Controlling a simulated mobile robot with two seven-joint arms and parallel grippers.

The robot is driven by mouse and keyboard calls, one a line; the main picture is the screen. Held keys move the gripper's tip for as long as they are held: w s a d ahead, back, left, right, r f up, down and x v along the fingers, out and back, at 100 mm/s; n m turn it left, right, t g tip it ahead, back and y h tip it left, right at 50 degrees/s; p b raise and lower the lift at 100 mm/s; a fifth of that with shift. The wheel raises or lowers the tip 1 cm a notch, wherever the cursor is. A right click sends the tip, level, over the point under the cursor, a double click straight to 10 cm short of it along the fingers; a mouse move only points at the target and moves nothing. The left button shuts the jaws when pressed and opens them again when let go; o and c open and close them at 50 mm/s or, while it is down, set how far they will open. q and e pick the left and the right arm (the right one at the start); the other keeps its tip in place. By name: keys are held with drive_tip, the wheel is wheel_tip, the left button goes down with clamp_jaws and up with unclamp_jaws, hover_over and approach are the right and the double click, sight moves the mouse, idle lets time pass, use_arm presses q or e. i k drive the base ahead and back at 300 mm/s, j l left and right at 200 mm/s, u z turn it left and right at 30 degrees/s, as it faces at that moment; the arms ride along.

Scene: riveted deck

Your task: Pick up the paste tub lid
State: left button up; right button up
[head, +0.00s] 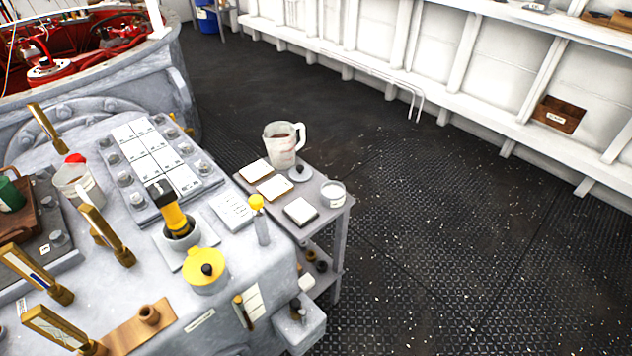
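A small grey round lid with a dark knob (299,173) lies on the small side table (325,217), next to a clear jug. A small round whitish tub (333,194) stands near the table's right corner. A yellow lid with a black knob (206,265) sits on a round pot on the large grey machine top. I cannot tell for certain which lid is the paste tub lid; the grey one lies nearest the whitish tub. Neither of my grippers is in view.
The clear jug (284,146) and white-topped pads (301,211) crowd the side table. The machine top (180,315) holds brass-framed gauges, a yellow-handled tool (174,216) and a yellow-capped bottle (260,220). The dark deck floor (450,240) to the right is clear.

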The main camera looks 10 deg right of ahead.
sight(299, 172)
drive_tip(key=i+l, duration=0.1)
drive_tip(key=l, duration=0.4)
drive_tip(key=i+l+u, duration=0.1)
drive_tip(key=l, duration=0.4)
drive_tip(key=i+l+u, duration=0.1)
drive_tip(key=l, duration=0.45)
drive_tip(key=u, duration=1.35)
